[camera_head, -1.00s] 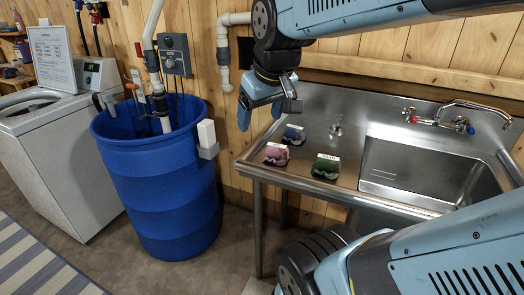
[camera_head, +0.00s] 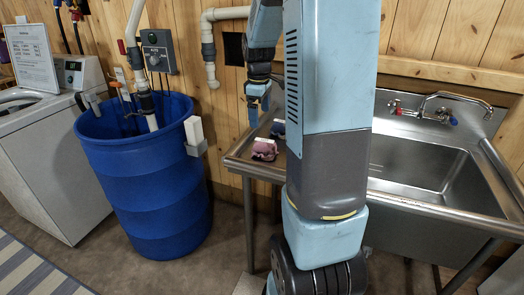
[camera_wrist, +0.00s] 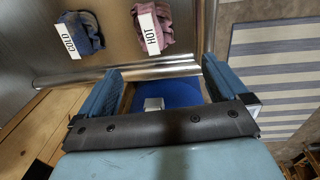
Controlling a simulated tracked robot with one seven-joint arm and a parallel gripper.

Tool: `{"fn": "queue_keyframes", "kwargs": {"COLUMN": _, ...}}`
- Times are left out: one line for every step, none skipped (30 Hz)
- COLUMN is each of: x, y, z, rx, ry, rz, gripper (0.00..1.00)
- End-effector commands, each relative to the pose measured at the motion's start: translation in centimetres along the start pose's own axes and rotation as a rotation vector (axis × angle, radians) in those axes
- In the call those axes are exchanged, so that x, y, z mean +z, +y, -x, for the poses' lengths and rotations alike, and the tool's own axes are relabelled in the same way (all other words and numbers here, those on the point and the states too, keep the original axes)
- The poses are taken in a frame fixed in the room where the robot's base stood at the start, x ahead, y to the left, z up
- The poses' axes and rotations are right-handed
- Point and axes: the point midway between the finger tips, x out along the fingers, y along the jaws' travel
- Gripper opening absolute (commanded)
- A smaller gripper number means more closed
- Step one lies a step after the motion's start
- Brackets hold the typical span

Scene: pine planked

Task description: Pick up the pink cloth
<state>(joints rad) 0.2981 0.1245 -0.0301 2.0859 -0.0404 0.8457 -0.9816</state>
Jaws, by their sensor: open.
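The pink cloth (camera_head: 264,149) lies crumpled on the left drainboard of the steel sink, near its front left edge. In the wrist view the pink cloth (camera_wrist: 157,27) is at the top middle, with a white label reading HOT. My gripper (camera_head: 262,108) hangs above the drainboard at its left end, above the cloth and apart from it. In the wrist view my gripper (camera_wrist: 160,82) is open and empty, its two blue fingers spread over the drainboard's rim with the blue barrel below between them.
A blue cloth (camera_wrist: 80,33) labelled COLD lies beside the pink one; it also shows partly in the head view (camera_head: 279,128). My arm hides the drainboard's right part. A large blue barrel (camera_head: 145,185) stands left of the sink (camera_head: 425,170). A white washer (camera_head: 45,150) is farther left.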

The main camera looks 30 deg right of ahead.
Motion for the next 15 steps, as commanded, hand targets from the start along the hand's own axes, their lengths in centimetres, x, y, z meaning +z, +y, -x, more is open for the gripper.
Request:
{"fn": "queue_keyframes", "kwargs": {"x": 0.0, "y": 0.6, "z": -0.6, "rx": -0.007, "ry": -0.006, "rz": 0.012, "gripper": 1.0}}
{"fn": "queue_keyframes", "kwargs": {"x": 0.0, "y": 0.8, "z": -0.9, "rx": -0.009, "ry": -0.008, "rz": 0.018, "gripper": 1.0}}
{"fn": "queue_keyframes", "kwargs": {"x": 0.1, "y": 1.0, "z": -1.2, "rx": -0.012, "ry": -0.011, "rz": 0.026, "gripper": 1.0}}
{"fn": "queue_keyframes", "kwargs": {"x": 0.1, "y": 1.1, "z": -1.4, "rx": -0.014, "ry": -0.013, "rz": 0.029, "gripper": 1.0}}
{"fn": "queue_keyframes", "kwargs": {"x": 0.1, "y": 1.2, "z": -1.6, "rx": -0.015, "ry": -0.014, "rz": 0.032, "gripper": 1.0}}
{"fn": "queue_keyframes", "kwargs": {"x": 0.1, "y": 1.3, "z": -1.9, "rx": -0.017, "ry": -0.015, "rz": 0.034, "gripper": 1.0}}
{"fn": "queue_keyframes", "kwargs": {"x": 0.1, "y": 1.3, "z": -2.2, "rx": -0.018, "ry": -0.016, "rz": 0.035, "gripper": 1.0}}
{"fn": "queue_keyframes", "kwargs": {"x": 0.1, "y": 1.3, "z": -2.6, "rx": -0.018, "ry": -0.016, "rz": 0.036, "gripper": 1.0}}
{"fn": "queue_keyframes", "kwargs": {"x": 0.1, "y": 1.3, "z": -3.2, "rx": -0.018, "ry": -0.016, "rz": 0.036, "gripper": 1.0}}
{"fn": "queue_keyframes", "kwargs": {"x": 0.2, "y": 1.3, "z": -3.6, "rx": -0.019, "ry": -0.016, "rz": 0.036, "gripper": 1.0}}
{"fn": "queue_keyframes", "kwargs": {"x": 0.2, "y": 1.2, "z": -4.2, "rx": -0.019, "ry": -0.017, "rz": 0.036, "gripper": 1.0}}
{"fn": "queue_keyframes", "kwargs": {"x": 0.2, "y": 1.2, "z": -4.9, "rx": -0.019, "ry": -0.016, "rz": 0.036, "gripper": 1.0}}
{"fn": "queue_keyframes", "kwargs": {"x": 0.2, "y": 1.2, "z": -5.4, "rx": -0.02, "ry": -0.017, "rz": 0.036, "gripper": 1.0}}
{"fn": "queue_keyframes", "kwargs": {"x": 0.2, "y": 1.2, "z": -6.0, "rx": -0.02, "ry": -0.017, "rz": 0.036, "gripper": 1.0}}
{"fn": "queue_keyframes", "kwargs": {"x": 0.2, "y": 1.2, "z": -6.6, "rx": -0.019, "ry": -0.016, "rz": 0.036, "gripper": 1.0}}
